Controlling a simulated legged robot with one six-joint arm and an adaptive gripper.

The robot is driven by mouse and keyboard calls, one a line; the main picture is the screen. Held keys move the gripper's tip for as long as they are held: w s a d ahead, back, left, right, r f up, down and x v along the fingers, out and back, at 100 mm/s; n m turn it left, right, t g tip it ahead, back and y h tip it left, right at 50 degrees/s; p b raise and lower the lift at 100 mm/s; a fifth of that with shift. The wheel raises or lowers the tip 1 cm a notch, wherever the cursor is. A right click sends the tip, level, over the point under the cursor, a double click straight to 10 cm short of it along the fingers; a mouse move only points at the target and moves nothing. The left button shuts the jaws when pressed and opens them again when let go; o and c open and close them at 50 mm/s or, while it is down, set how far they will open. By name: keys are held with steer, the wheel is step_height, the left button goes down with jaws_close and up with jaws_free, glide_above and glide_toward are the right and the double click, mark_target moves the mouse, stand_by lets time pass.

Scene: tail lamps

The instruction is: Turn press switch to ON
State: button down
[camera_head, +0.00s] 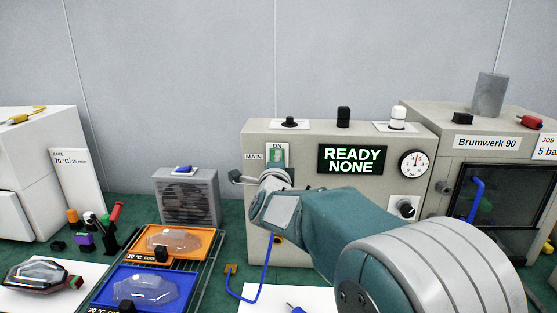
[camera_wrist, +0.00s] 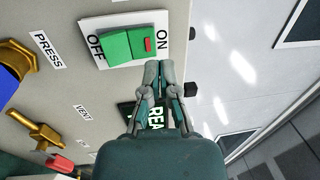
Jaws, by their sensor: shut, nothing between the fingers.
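The main switch is a green rocker (camera_wrist: 128,44) with a red mark near its ON end, on a white plate (camera_wrist: 96,24) lettered OFF and ON. In the head view the green rocker (camera_head: 271,158) shows under the word ON, beside a MAIN label (camera_head: 254,156), partly covered by my arm. My gripper (camera_wrist: 159,66) is shut and empty, its fingertips just beside the ON end of the rocker. I cannot tell whether they touch it. A lit display (camera_head: 352,160) reads READY NONE.
In the wrist view, a PRESS label (camera_wrist: 48,49) and brass fittings (camera_wrist: 40,130) are left of my gripper. A dial gauge (camera_head: 414,163) and black knob (camera_head: 405,208) are on the panel's right. Orange (camera_head: 205,238) and blue (camera_head: 182,274) trays lie on the bench.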

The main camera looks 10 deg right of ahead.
steer(key=r+v, duration=0.1)
steer(key=v, duration=1)
steer(key=shift+a+r, duration=0.15)
steer(key=shift+r, duration=0.35)
steer(key=s+f+n+g+y, duration=0.2)
steer(key=s+f+n+g, duration=0.2)
steer(key=s+n, duration=0.3)
steer(key=s+d+f+n+g+y, duration=0.1)
steer(key=s+f+n+g+y, duration=0.1)
steer(key=s+f+n+g, duration=0.2)
steer(key=s+f+n+g+y, duration=0.2)
steer(key=s+f+n+g, duration=0.2)
steer(key=s+n, duration=0.6)
steer(key=s+f, duration=0.1)
steer(key=s, duration=0.6)
steer(key=shift+s+d+f+n+g, duration=0.3)
steer(key=shift+s+f+g, duration=0.05)
steer(key=shift+f+g, duration=0.05)
